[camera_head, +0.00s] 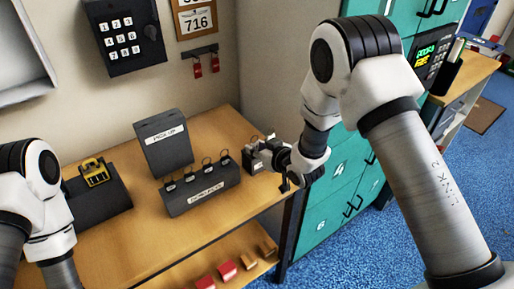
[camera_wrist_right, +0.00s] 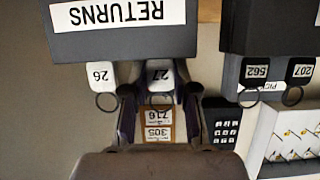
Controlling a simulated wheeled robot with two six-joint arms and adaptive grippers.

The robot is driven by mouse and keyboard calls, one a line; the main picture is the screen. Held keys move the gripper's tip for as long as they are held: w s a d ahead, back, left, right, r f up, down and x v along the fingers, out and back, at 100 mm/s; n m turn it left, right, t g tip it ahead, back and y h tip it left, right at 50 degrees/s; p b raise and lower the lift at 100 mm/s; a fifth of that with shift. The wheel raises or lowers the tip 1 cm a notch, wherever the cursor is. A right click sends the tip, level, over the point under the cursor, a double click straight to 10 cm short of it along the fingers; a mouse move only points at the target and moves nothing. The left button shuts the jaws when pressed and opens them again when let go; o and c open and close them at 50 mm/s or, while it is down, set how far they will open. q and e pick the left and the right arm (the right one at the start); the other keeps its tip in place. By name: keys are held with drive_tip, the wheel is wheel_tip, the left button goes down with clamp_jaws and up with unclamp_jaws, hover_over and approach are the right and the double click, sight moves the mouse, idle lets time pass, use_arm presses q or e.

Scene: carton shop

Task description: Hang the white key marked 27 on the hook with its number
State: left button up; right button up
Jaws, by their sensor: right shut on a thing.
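The white key marked 27 (camera_wrist_right: 160,76) is between the fingers of my right gripper (camera_wrist_right: 160,92) in the right wrist view, where the picture is upside down. The gripper is shut on it, close to the dark block labelled RETURNS (camera_wrist_right: 122,30). I cannot tell whether the key still touches that block. A white key marked 26 (camera_wrist_right: 101,74) is just beside it. No hook numbered 27 can be made out. My left gripper is out of view.
A yellow item (camera_head: 95,172) sits on a dark block at left. Red tags hang from a wall rail (camera_head: 204,51). Teal cabinets (camera_head: 335,190) stand right.

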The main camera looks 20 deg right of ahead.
drive_tip(key=shift+r, duration=0.15)
drive_tip(key=shift+s+r+p, duration=0.2)
drive_tip(key=shift+r+p, duration=0.85)
drive_tip(key=shift+r, duration=0.35)
drive_tip(key=s+d, duration=0.3)
drive_tip(key=s, duration=0.5)
drive_tip(key=shift+b, duration=0.3)
drive_tip(key=shift+f, duration=0.1)
idle(1.0)
